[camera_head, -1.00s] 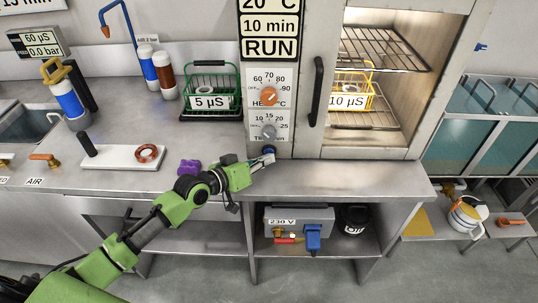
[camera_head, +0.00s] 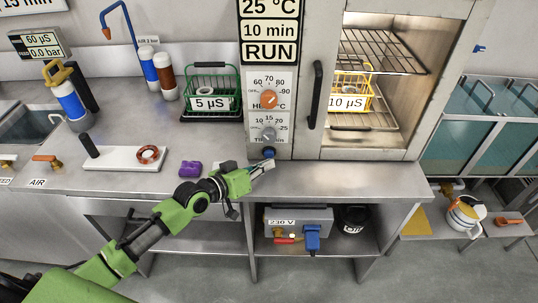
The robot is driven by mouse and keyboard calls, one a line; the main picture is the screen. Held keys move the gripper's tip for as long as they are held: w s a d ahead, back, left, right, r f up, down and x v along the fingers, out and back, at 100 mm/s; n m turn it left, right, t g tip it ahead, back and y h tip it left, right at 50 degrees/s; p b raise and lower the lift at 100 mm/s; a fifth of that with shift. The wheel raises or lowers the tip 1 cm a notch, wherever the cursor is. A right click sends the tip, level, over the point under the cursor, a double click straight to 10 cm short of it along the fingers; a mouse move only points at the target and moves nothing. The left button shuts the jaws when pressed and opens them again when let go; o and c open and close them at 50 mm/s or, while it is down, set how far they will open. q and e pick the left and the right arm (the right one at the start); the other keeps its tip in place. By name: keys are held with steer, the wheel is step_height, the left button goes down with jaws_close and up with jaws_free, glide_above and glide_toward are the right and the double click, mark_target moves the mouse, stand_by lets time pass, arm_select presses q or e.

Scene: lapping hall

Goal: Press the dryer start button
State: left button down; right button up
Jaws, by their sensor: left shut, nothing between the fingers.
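The dryer's blue start button (camera_head: 268,153) sits low on its control panel, below the orange heat knob (camera_head: 269,99) and the grey time knob (camera_head: 268,133). The dryer display (camera_head: 269,27) reads 25 °C, 10 min and RUN. My left gripper (camera_head: 268,163) is shut and empty, its fingertips just below and in front of the button. I cannot tell whether they touch it. My right gripper is not in view.
The dryer chamber (camera_head: 375,80) shows wire racks and a yellow basket labelled 10 µS (camera_head: 347,102). A green basket labelled 5 µS (camera_head: 211,103) and a purple object (camera_head: 190,168) are on the bench. The bench front right of my gripper is clear.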

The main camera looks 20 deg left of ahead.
arm_select(q)
steer(key=shift+s+d+r+p, duration=0.1)
steer(key=shift+s+d+p, duration=0.1)
steer(key=shift+s+p, duration=0.5)
steer(key=shift+s+d+r+p, duration=0.1)
steer(key=shift+s+d+p, duration=0.1)
steer(key=shift+s+p, duration=0.45)
steer(key=shift+s+d+f+p, duration=0.15)
steer(key=shift+s+p, duration=0.15)
steer(key=shift+s, duration=0.25)
steer(key=shift+s+d+p, duration=0.1)
steer(key=shift+s+p, duration=0.2)
steer(key=shift+s, duration=0.25)
